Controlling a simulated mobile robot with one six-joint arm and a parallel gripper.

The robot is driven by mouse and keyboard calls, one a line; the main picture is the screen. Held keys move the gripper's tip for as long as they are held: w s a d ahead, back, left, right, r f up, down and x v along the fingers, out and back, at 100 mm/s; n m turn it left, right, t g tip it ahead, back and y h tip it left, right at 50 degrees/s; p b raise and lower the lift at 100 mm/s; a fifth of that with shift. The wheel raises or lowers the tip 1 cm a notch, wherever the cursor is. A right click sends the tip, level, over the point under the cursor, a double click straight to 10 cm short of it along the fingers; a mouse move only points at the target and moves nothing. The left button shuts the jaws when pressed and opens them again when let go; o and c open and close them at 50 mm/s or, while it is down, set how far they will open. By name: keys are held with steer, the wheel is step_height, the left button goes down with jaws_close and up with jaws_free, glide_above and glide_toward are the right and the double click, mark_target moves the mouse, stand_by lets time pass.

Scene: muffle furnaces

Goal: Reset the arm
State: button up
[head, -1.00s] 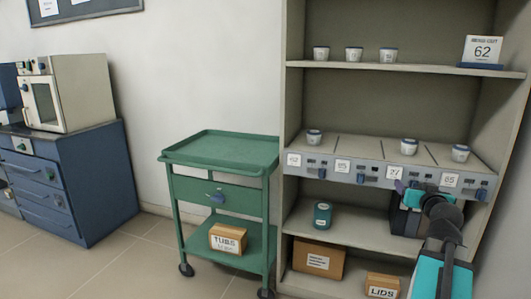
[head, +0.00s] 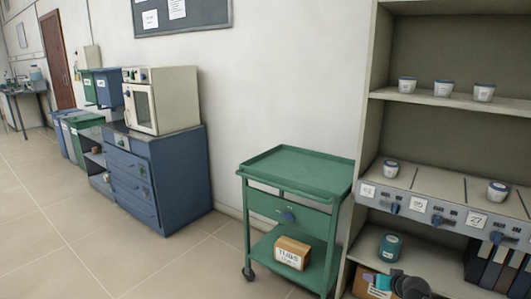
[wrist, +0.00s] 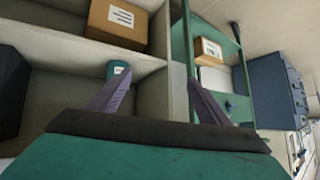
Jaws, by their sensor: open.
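My gripper (wrist: 160,105) shows in the wrist view with its two purple fingers spread apart and nothing between them. It faces the shelf unit's side and the green cart, which appear tilted in that view. In the head view only a dark, rounded part of my arm shows at the bottom right, in front of the lower shelf. The gripper's fingers are out of the head view.
The shelf unit (head: 358,150) stands at the right with several tubs, a teal jar (head: 390,247) and a cardboard box (head: 367,286). A green cart (head: 300,172) stands beside it, holding a box (head: 292,253). A furnace (head: 162,100) sits on a blue cabinet (head: 185,180). Floor at left is clear.

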steer(key=s+a+f+n+g+y+p, duration=0.2)
steer(key=s+a+f+g+p, duration=0.2)
steer(key=s+a+f, duration=0.65)
steer(key=s+a+f+n+g+y+p, duration=0.1)
steer(key=s+a+f+g+p, duration=0.55)
steer(key=a, duration=0.75)
steer(key=s+f+g+h, duration=0.1)
steer(key=s+f+g, duration=0.1)
steer(key=s, duration=1)
steer(key=s+f+g+h+p, duration=0.1)
steer(key=s+f+g, duration=0.2)
steer(key=s, duration=0.9)
steer(key=shift+a+f+m, duration=0.3)
steer(key=shift+f, duration=0.2)
